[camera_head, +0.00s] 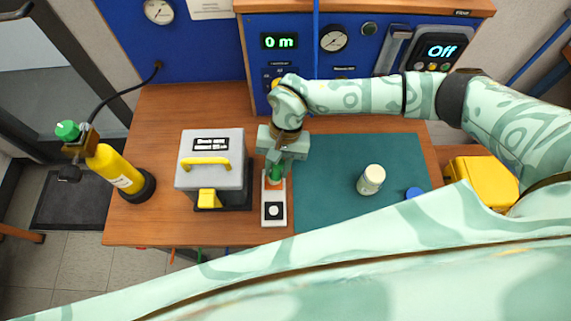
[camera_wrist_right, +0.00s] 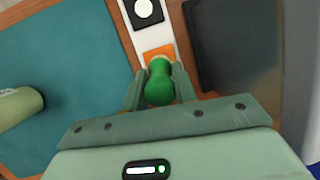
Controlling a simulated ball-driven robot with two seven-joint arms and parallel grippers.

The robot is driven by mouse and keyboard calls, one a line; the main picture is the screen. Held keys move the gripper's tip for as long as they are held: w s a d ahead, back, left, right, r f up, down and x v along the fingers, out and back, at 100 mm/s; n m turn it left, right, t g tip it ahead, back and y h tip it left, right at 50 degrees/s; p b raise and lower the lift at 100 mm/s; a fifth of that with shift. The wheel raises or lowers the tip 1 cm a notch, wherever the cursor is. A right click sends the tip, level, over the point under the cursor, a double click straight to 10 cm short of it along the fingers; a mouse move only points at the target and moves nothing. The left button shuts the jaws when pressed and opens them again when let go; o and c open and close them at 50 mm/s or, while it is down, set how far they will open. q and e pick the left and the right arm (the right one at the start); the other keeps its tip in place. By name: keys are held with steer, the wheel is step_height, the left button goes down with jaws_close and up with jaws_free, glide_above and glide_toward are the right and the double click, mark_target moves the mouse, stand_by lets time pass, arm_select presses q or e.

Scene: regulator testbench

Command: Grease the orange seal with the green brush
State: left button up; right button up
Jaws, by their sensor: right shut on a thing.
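My right gripper (camera_head: 273,174) is shut on the green brush (camera_head: 276,172), over the white tray (camera_head: 273,219). In the right wrist view the green brush (camera_wrist_right: 159,84) stands between the fingers of the right gripper (camera_wrist_right: 159,88), its tip end at the orange seal (camera_wrist_right: 160,52). The orange seal (camera_head: 266,184) lies in one part of the white tray, largely covered by the brush and gripper in the head view. Whether the bristles touch it I cannot tell. A black square with a white disc (camera_head: 274,210) fills the tray's other part. My left gripper is not in view.
A grey box with a yellow handle (camera_head: 214,160) stands close to the left of the tray. A teal mat (camera_head: 330,200) lies to the right, with a pale jar (camera_head: 371,180) and a blue cap (camera_head: 414,193) on it. A yellow cylinder (camera_head: 118,172) stands at the left edge.

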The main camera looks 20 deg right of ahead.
steer(key=shift+w+a+f+b, duration=0.1)
steer(key=shift+w+a+b, duration=0.2)
steer(key=shift+a, duration=0.4)
steer(key=shift+w+a+f+b, duration=0.1)
steer(key=shift+a+b, duration=0.3)
steer(key=shift+a, duration=0.25)
steer(key=shift+s+r, duration=0.1)
steer(key=shift+r, duration=0.2)
steer(key=shift+d+r, duration=0.15)
steer(key=shift+d, duration=0.15)
steer(key=shift+s+d+p, duration=0.15)
steer(key=shift+d+p, duration=0.35)
steer(key=shift+d, duration=0.1)
steer(key=shift+s+d+p, duration=0.2)
steer(key=shift+s+d, duration=0.1)
steer(key=shift+d, duration=0.65)
steer(key=shift+s+d+p, duration=0.15)
steer(key=shift+s+d, duration=0.15)
steer(key=shift+d, duration=0.6)
steer(key=shift+r+p, duration=1.95)
steer(key=shift+r, duration=0.9)
